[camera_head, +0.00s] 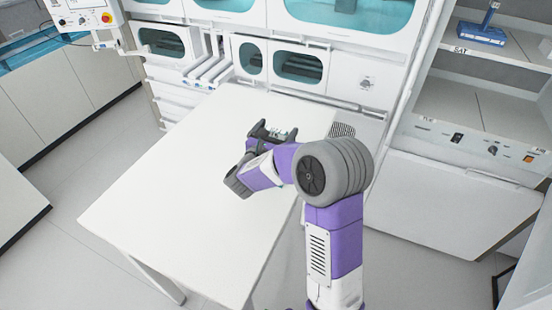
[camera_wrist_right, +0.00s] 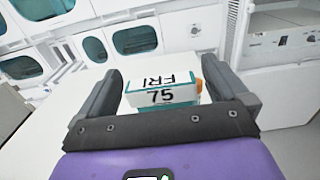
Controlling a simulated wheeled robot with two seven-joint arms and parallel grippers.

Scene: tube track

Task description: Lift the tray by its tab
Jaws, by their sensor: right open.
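The tray looks like a small white box with teal edging (camera_wrist_right: 160,84) and the dark marks "FRI" and "75" in the right wrist view. A small orange part (camera_wrist_right: 199,86) shows at its right side; I cannot tell whether it is the tab. My right gripper (camera_wrist_right: 165,88) is open, its two dark fingers either side of the box in the picture, with visible gaps. In the head view my right gripper (camera_head: 273,133) is over the white table, and its own arm hides most of the tray. My left gripper is not in view.
The white table (camera_head: 170,190) is bare to the left and front. A white cabinet wall with teal windows (camera_head: 299,66) stands behind it. A shelf unit (camera_head: 480,100) with a blue device (camera_head: 481,35) stands at the right. A control panel (camera_head: 85,14) is at upper left.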

